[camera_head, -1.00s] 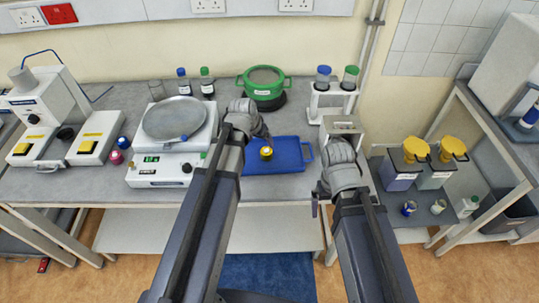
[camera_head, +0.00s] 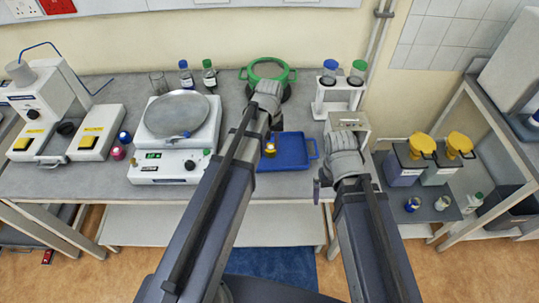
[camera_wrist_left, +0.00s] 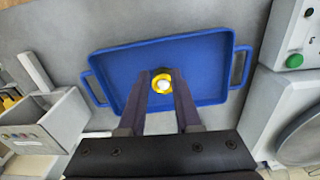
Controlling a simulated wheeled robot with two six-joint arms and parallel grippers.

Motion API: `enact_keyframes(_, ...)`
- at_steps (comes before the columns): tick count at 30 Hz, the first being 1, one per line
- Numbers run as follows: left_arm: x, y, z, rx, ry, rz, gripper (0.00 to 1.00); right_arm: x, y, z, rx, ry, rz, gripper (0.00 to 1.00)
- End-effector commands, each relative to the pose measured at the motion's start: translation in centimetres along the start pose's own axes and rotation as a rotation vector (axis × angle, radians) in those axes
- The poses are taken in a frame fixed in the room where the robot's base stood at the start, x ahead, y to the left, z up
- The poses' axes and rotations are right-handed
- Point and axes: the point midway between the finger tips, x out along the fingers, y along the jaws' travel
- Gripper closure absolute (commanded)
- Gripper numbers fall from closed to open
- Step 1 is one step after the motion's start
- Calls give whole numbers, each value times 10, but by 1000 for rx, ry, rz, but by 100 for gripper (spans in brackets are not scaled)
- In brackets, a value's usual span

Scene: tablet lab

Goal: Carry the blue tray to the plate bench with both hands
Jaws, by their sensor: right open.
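The blue tray (camera_head: 292,158) lies flat on the grey bench, partly behind my left arm. A yellow-capped container (camera_head: 270,149) stands in it. In the left wrist view the tray (camera_wrist_left: 120,62) shows both end handles. My left gripper (camera_wrist_left: 163,76) is open above the tray, its fingers either side of the yellow cap (camera_wrist_left: 161,84) in that view; I cannot tell whether they touch it. In the head view the left fingers are mostly hidden by my arm. My right gripper (camera_head: 320,186) is open and empty at the bench's front edge, apart from the tray's right handle.
A balance (camera_head: 180,140) stands left of the tray. A green-rimmed round pan (camera_head: 268,72) is behind it. A rack with bottles (camera_head: 338,92) and a grey box (camera_head: 347,122) stand to the right. Yellow-topped containers (camera_head: 421,146) are on a lower surface further right.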

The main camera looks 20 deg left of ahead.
Motion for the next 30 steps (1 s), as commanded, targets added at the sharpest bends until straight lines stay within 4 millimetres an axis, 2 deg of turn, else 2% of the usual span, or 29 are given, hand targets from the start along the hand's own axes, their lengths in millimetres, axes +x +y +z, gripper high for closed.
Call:
enact_keyframes(1,-1,1,2,-19,-15,-10,75,-1,0,1,0,0,0,0)
enact_keyframes(8,1,1,5,-38,-26,-17,100,1,0,0,0,0,0,0)
enact_keyframes(17,22,0,5,-36,-24,-16,100,22,-2,-1,0,0,0,0)
enact_keyframes(30,82,0,7,-36,-24,-16,100,82,-8,-4,2,0,0,0)
